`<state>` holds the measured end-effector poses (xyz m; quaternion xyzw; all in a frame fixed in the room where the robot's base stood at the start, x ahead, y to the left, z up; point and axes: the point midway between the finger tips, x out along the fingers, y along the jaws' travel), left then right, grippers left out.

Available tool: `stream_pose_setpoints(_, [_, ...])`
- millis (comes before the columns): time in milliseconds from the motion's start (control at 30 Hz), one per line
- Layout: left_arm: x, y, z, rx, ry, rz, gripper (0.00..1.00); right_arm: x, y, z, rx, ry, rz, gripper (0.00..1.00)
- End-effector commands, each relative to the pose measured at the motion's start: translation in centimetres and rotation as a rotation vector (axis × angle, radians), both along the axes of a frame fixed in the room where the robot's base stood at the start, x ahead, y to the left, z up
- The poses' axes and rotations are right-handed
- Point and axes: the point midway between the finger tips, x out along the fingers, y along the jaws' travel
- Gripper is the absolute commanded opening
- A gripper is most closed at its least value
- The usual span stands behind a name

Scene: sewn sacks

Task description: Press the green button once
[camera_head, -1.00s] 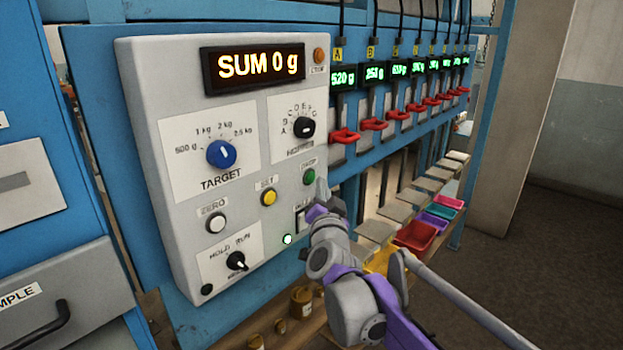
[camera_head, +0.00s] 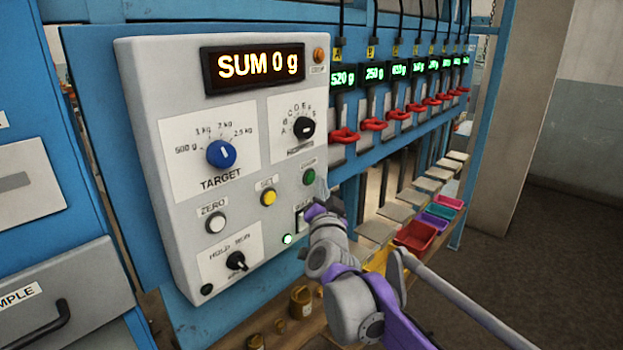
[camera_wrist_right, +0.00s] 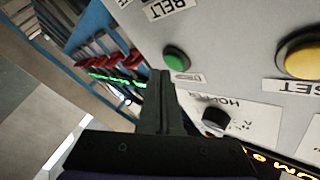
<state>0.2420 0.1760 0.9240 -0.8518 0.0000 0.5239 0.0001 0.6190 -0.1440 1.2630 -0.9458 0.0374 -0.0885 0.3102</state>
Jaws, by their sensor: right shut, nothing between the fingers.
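The green button (camera_head: 308,177) is a small round button on the right side of the grey control panel (camera_head: 190,270), under the DROP label. It also shows in the right wrist view (camera_wrist_right: 177,58). My right gripper (camera_head: 321,187) is shut and empty, just right of and slightly below the button in the head view. In the right wrist view its closed fingertips (camera_wrist_right: 161,74) are close beside the button and leave it visible. I cannot tell whether they touch the panel. My left gripper is not in view.
The panel also carries a yellow SET button (camera_head: 268,198), a white ZERO button (camera_head: 215,223), a blue TARGET knob (camera_head: 221,154) and a black hopper knob (camera_head: 304,127). Its display (camera_head: 254,68) reads SUM 0 g. Red handles (camera_head: 344,135) line the blue rack at right.

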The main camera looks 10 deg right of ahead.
Motion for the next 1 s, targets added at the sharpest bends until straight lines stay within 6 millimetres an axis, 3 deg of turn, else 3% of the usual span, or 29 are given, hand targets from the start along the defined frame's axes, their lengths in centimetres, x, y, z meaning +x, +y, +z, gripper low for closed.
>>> stream_pose_setpoints(1000, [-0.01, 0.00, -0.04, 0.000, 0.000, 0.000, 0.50, 0.88, 0.71, 0.01, 0.000, 0.000, 0.000, 0.00])
